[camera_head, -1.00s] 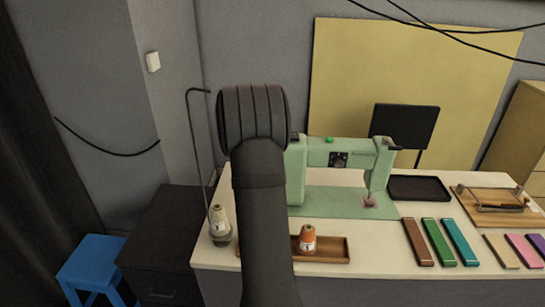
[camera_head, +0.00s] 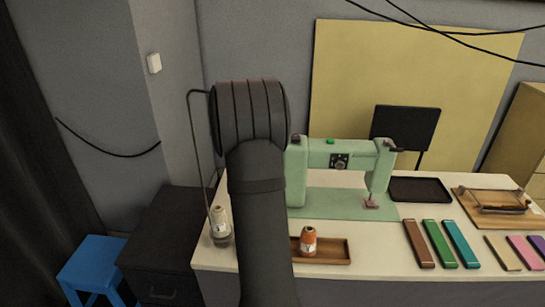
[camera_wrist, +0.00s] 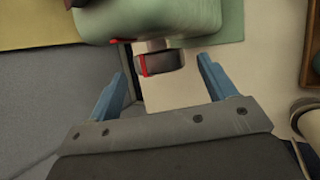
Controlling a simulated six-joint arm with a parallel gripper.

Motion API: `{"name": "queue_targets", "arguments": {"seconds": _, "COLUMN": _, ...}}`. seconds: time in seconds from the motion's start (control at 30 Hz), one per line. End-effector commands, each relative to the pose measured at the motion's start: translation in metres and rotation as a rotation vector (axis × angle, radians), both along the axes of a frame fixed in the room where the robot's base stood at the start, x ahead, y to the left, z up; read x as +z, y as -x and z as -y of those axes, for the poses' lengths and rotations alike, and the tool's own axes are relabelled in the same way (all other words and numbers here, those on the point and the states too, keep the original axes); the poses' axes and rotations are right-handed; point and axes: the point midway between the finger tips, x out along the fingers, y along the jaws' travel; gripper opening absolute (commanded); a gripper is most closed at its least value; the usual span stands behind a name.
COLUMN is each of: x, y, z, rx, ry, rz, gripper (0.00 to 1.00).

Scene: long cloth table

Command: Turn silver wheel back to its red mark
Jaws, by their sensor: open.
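The green sewing machine (camera_head: 336,160) stands on the long table, and its left end is partly behind my arm in the head view. The silver wheel (camera_wrist: 165,61) shows in the wrist view below the machine's green body (camera_wrist: 150,18). It has a red line on its left part. A separate red mark (camera_wrist: 116,41) is on the edge of the green body, up and left of that line. My gripper (camera_wrist: 161,67) is open, one blue finger on each side of the wheel, with visible gaps. In the head view the wheel and gripper are hidden.
An orange thread spool (camera_head: 308,241) stands in a wooden tray (camera_head: 335,252) right of my arm. A pale spool (camera_head: 219,220) on a thread stand is to the left. A black tray (camera_head: 420,189) and several coloured strips lie to the right.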

Motion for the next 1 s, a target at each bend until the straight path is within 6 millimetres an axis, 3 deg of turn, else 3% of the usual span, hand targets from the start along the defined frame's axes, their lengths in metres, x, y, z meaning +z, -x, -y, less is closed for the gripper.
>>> {"name": "queue_targets", "arguments": {"seconds": 0.2, "x": 0.023, "y": 0.012, "z": -0.011, "rx": 0.002, "ry": 0.001, "rz": 0.001, "gripper": 0.77}}
{"name": "queue_targets", "arguments": {"seconds": 0.57, "x": 0.026, "y": 0.014, "z": -0.012, "rx": 0.001, "ry": 0.001, "rz": 0.001, "gripper": 0.77}}
{"name": "queue_targets", "arguments": {"seconds": 0.77, "x": 0.016, "y": 0.009, "z": -0.007, "rx": -0.002, "ry": 0.002, "rz": -0.002, "gripper": 0.77}}
{"name": "queue_targets", "arguments": {"seconds": 1.0, "x": -0.017, "y": -0.008, "z": 0.008, "rx": -0.002, "ry": 0.000, "rz": -0.004, "gripper": 0.77}}
